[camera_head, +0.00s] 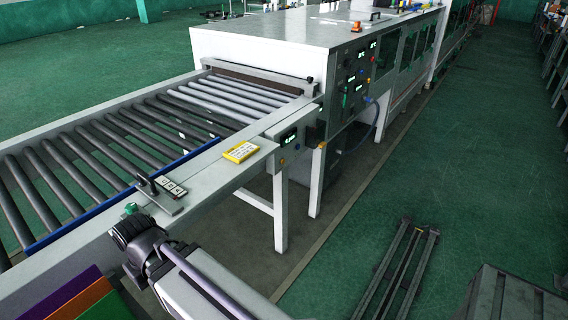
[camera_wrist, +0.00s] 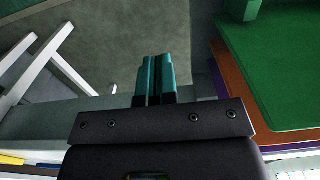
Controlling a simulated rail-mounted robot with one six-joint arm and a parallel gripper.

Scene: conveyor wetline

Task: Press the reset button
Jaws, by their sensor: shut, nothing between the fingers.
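My gripper (camera_wrist: 155,62) shows in the wrist view with its two teal fingers side by side, shut and empty. Behind the fingertips is grey floor, and they touch nothing that I can make out. In the head view my arm reaches up from the bottom edge, beside the near end of the conveyor. A control panel (camera_head: 352,88) with several small buttons and lit displays is on the machine's side, well beyond my arm. A smaller box with a lit display (camera_head: 287,138) sits on the conveyor's side rail. The button labels are too small to read, so I cannot tell which is reset.
The roller conveyor (camera_head: 95,146) runs into the white machine housing (camera_head: 260,50). A yellow sign (camera_head: 241,152) and small lettered tiles (camera_head: 171,188) lie on its side rail. Purple, orange and green panels (camera_head: 75,290) stand lower left. Dark metal rails (camera_head: 400,270) lie on the floor at right.

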